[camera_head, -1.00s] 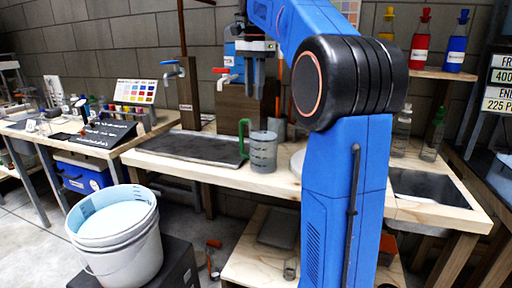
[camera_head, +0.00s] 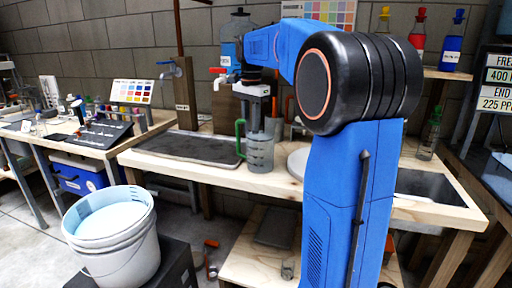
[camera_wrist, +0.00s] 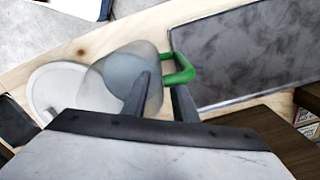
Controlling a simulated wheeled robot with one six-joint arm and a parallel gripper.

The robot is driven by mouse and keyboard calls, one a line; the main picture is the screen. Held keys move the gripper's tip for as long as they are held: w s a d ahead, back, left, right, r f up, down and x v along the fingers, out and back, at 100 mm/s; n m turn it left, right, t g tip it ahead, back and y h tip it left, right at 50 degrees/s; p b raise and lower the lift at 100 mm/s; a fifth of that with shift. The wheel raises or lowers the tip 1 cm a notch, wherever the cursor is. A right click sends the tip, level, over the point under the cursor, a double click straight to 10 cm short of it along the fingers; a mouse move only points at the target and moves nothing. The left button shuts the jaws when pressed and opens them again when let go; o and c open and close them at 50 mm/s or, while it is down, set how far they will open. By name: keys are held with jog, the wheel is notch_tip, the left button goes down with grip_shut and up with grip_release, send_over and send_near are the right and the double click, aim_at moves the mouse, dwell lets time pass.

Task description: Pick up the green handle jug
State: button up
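The jug (camera_head: 260,154) is grey and see-through with a green handle (camera_head: 240,138) on its left side. It stands upright on the wooden bench near the front edge. My gripper (camera_head: 255,127) points down right at the jug's top and is open. In the wrist view, the jug (camera_wrist: 120,72) lies under the left finger and the green handle (camera_wrist: 183,70) lies by the tip of the right finger. My gripper (camera_wrist: 160,88) has a clear gap between its fingers there. I cannot tell whether a finger touches the jug.
A dark tray (camera_head: 190,147) is left of the jug, and a white round plate (camera_head: 298,160) is to its right, partly behind my arm. Taps (camera_head: 222,76) are close behind my gripper. A white bucket (camera_head: 112,235) stands in front at left.

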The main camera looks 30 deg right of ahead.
jog(key=shift+f, duration=1.2)
grip_shut()
dwell(0.5)
